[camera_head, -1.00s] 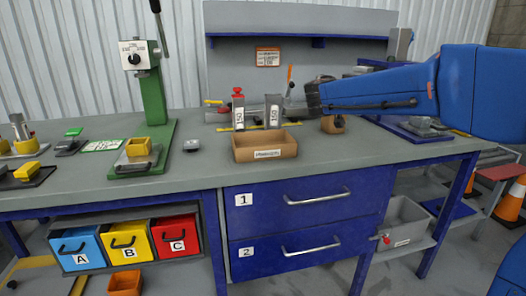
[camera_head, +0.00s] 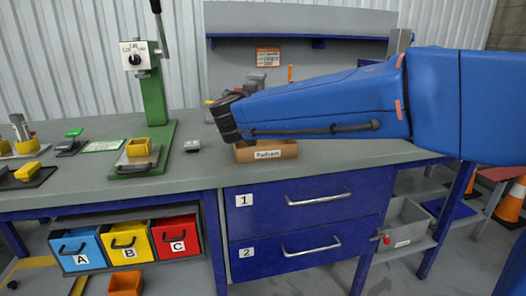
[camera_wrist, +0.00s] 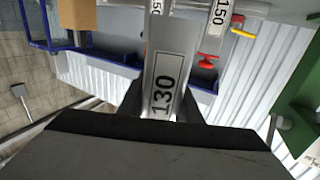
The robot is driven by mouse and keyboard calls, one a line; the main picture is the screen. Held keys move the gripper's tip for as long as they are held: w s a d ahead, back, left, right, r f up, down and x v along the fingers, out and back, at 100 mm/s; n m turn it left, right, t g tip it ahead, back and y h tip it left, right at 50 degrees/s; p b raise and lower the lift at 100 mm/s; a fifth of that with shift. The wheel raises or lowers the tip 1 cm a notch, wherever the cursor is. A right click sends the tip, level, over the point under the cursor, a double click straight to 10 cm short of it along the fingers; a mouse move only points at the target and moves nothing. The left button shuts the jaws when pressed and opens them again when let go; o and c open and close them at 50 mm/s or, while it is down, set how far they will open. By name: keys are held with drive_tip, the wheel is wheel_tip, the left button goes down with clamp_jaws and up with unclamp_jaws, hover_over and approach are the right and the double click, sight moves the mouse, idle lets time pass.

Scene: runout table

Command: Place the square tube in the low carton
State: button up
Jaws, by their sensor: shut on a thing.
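In the head view my dark wrist end is over the left part of the low carton (camera_head: 268,153), a small open brown box with a white label on the bench. The arm hides the carton's rear and upper parts. The gripper fingers are hidden there, and I cannot tell how high the tube is above the carton.
In the head view a green press (camera_head: 152,95) stands left of the carton, with a small grey item (camera_head: 192,146) between. The bench front (camera_head: 200,175) is clear.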

drive_tip(key=shift+s+a+f, duration=0.1)
drive_tip(key=shift+a+f, duration=0.1)
drive_tip(key=shift+f, duration=2.3)
drive_tip(key=shift+s+a+f, duration=0.1)
drive_tip(key=shift+a+f, duration=0.05)
drive_tip(key=shift+f, duration=2.35)
drive_tip(key=o, duration=1.2)
drive_tip(key=shift+f, duration=0.15)
drive_tip(key=shift+c, duration=0.2)
drive_tip(key=s, duration=0.4)
drive_tip(key=s+a, duration=0.1)
drive_tip(key=s, duration=0.6)
drive_tip(key=shift+s+a, duration=0.3)
drive_tip(key=shift+s, duration=0.1)
